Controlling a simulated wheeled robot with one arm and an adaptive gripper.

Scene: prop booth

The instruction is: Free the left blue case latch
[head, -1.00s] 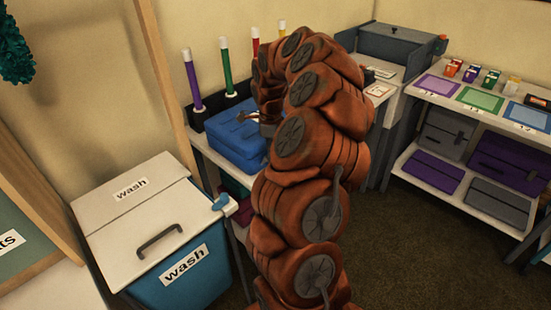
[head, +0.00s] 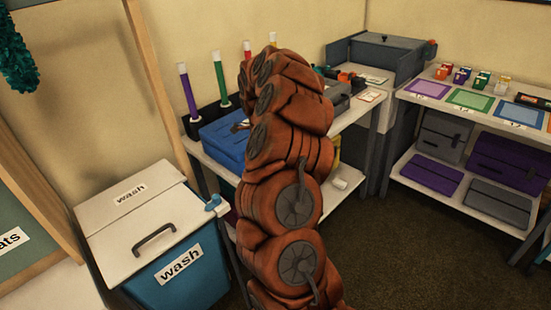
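The blue case (head: 218,137) lies on the white-topped bench at the back, left of my arm. Its lid looks closed. Its right part is hidden behind my arm, and I cannot make out the left latch. My gripper (head: 240,126) shows only as a small dark tip over the top of the case, at the edge of my arm. The rest of it is hidden. I cannot tell whether it touches the case or whether its fingers are open.
A wash bin (head: 160,235) with a white lid stands at front left. Several coloured tubes (head: 188,92) stand upright behind the case. A grey box (head: 385,55) is at the back. A shelf unit (head: 470,165) with cases stands at right. The floor (head: 400,250) between is clear.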

